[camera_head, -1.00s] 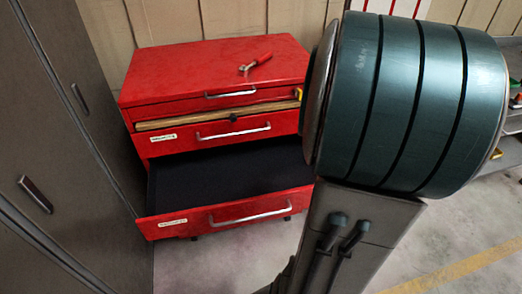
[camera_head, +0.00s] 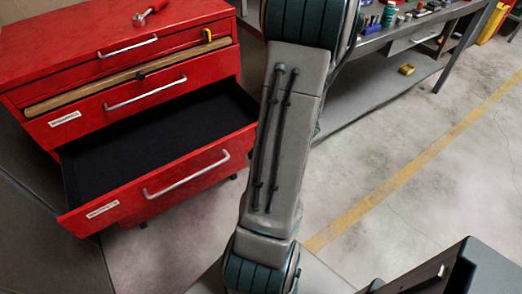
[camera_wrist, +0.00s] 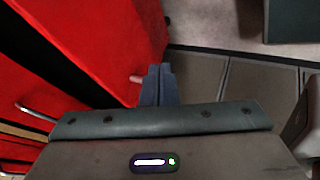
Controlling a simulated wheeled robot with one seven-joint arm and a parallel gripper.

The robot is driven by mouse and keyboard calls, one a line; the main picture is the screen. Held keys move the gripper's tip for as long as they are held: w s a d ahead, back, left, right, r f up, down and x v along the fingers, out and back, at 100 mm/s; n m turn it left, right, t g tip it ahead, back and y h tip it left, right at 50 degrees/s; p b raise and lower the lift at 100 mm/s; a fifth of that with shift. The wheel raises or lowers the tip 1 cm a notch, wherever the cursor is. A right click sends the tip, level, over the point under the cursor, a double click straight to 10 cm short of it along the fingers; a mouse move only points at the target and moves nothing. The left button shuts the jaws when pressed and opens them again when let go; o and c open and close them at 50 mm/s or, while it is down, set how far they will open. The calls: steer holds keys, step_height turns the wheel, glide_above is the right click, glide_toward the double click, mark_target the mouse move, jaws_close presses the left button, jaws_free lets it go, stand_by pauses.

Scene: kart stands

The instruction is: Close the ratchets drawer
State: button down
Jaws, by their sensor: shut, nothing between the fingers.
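The red tool cabinet (camera_head: 70,50) stands at the left in the head view. Its bottom drawer (camera_head: 190,180) is pulled well out, with a black, empty-looking inside, a silver bar handle and a small white label too blurred to read. The drawers above it look shut. In the wrist view my gripper (camera_wrist: 157,85) is shut and empty, its dark fingers in front of red surfaces that I take to be the cabinet (camera_wrist: 110,30). I cannot tell whether it touches them. In the head view my arm stands right of the open drawer, and I cannot make out the fingers.
A red-handled tool (camera_head: 150,10) lies on the cabinet top. A grey workbench (camera_head: 375,85) with small items stands at the back right. The concrete floor (camera_head: 400,180), with a yellow line, is clear on the right. Grey panels (camera_wrist: 240,80) show in the wrist view.

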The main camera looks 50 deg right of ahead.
mark_target(232, 155)
steer(key=shift+w+f+b, duration=0.2)
steer(key=shift+w+f, duration=0.35)
steer(key=shift+w, duration=0.45)
steer(key=shift+w+f+b, duration=0.15)
steer(key=shift+w+f, duration=0.4)
steer(key=shift+w, duration=0.5)
steer(key=shift+w+f+b, duration=0.2)
steer(key=shift+w+f, duration=0.35)
steer(key=shift+w, duration=0.45)
